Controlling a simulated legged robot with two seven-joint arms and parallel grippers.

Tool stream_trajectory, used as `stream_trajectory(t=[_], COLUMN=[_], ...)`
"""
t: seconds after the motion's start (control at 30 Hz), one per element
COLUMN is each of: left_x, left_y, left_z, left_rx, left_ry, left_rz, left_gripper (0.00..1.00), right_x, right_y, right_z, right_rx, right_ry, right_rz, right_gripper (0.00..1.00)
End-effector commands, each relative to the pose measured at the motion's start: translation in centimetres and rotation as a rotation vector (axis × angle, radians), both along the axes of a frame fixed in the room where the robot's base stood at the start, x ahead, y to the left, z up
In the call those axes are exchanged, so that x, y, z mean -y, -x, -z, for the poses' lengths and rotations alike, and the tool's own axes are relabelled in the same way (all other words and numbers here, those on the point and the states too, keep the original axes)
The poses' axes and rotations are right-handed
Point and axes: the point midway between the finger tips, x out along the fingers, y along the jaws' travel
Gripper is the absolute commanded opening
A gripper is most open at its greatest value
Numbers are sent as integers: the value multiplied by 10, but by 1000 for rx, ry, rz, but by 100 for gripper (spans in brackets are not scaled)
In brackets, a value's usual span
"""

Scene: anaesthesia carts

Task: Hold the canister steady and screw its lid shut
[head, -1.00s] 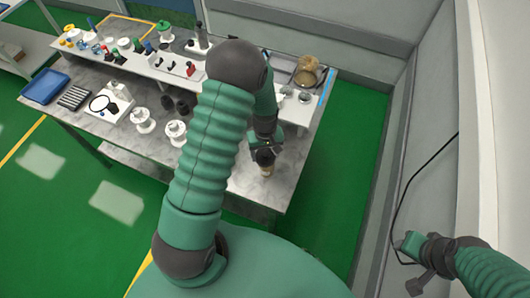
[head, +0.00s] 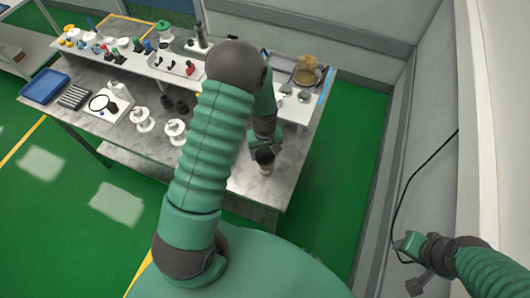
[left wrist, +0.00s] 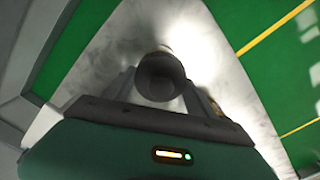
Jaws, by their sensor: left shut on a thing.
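The canister (head: 266,170) is small and tan and stands near the front right of the marble-topped bench. A dark round lid (left wrist: 162,76) shows between my fingers in the left wrist view and hides most of the canister below it. My left gripper (head: 264,153) points down from above and is shut on the lid. I cannot tell how far the lid is screwed on. My right gripper (head: 408,244) is away from the bench at the right, near the wall. Its jaws are too unclear to read.
The bench (head: 240,185) is clear around the canister. White spools (head: 174,130), a blue tray (head: 44,86) and a white board (head: 108,104) lie to the left. A raised shelf with small parts runs behind. A black cable (head: 400,195) hangs along the right wall.

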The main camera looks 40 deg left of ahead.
Motion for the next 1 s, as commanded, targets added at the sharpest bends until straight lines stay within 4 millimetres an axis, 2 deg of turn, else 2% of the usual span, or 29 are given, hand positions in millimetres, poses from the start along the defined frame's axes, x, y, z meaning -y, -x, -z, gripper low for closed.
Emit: stream_trajectory(t=[0.03,0.13,0.77,0.8,0.97,1.0], left_x=[3,4,5,5,4,3], left_y=[6,6,8,8,6,5], left_z=[7,9,16,16,14,14], left_rx=[-15,-17,-21,-21,-15,-15], left_ry=[6,7,8,8,6,6], left_rz=[3,4,5,5,4,4], left_gripper=[0,0,0,69,90,90], right_x=[0,0,0,0,0,0], right_y=[0,0,0,0,0,0], right_z=[3,4,8,8,8,8], right_rx=[0,0,0,0,0,0], right_ry=[0,0,0,0,0,0], right_rz=[0,0,0,0,0,0], right_gripper=[42,42,42,42,42,42])
